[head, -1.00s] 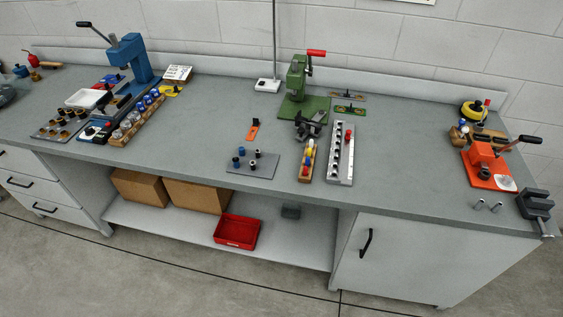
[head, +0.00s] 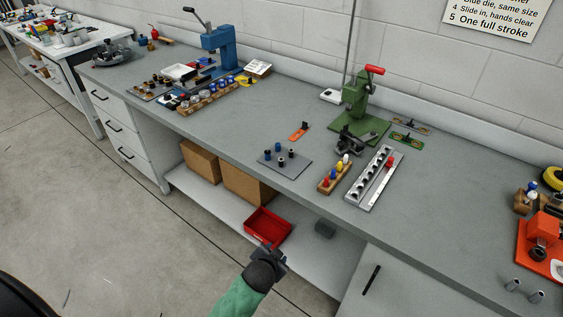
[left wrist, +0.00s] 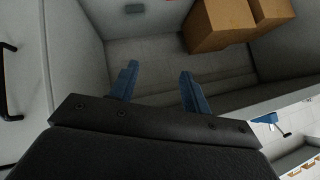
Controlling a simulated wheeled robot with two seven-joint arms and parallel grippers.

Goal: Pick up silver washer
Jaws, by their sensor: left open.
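I cannot make out a silver washer for certain in either view; the small parts on the bench are too small to tell. My left gripper (head: 275,253) is in front of the bench, low in the head view, over the edge of a red tray on the lower shelf. In the left wrist view my left gripper (left wrist: 158,78) has its two blue fingers spread, with nothing between them. That view is upside down and looks under the bench. My right gripper is in neither view.
The grey bench top (head: 225,135) holds a blue press (head: 222,50), a green press (head: 357,100), a grey plate with pegs (head: 285,163), a holed rail (head: 374,178) and an orange fixture (head: 540,245). Below are the red tray (head: 268,226) and cardboard boxes (head: 247,183).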

